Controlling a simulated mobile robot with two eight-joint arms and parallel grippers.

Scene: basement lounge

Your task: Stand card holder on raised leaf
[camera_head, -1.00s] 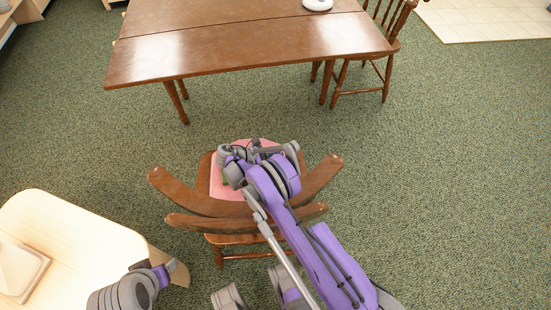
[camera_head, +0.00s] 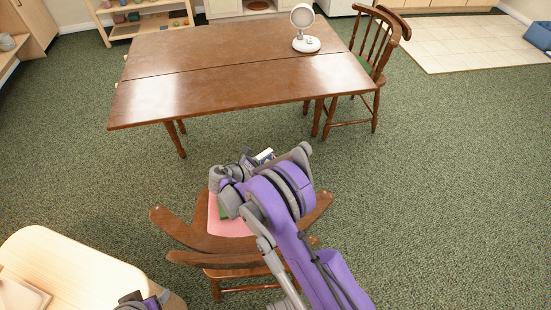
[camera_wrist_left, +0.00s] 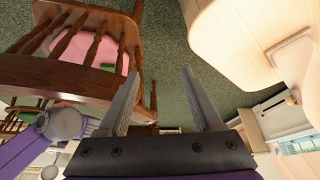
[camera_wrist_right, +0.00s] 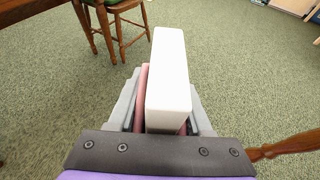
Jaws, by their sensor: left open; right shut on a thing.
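The card holder shows as a white block (camera_wrist_right: 168,85) with pink at its sides, between the fingers of my right gripper (camera_wrist_right: 165,110), which is shut on it. In the head view it is a small white and dark shape (camera_head: 265,156), partly hidden, above the carpet between the rocking chair and the table. The brown wooden table (camera_head: 190,48) has a seam across its top; its near leaf (camera_head: 235,88) is level and bare. My left gripper (camera_wrist_left: 163,75) is open and empty, near the rocking chair and the pale table.
A rocking chair (camera_head: 190,233) with a pink seat stands close in front of me, under my right arm. A pale wooden table (camera_head: 65,265) is at lower left. A white lamp (camera_head: 305,43) stands on the table's far right part. Another chair (camera_head: 375,65) stands at its right end.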

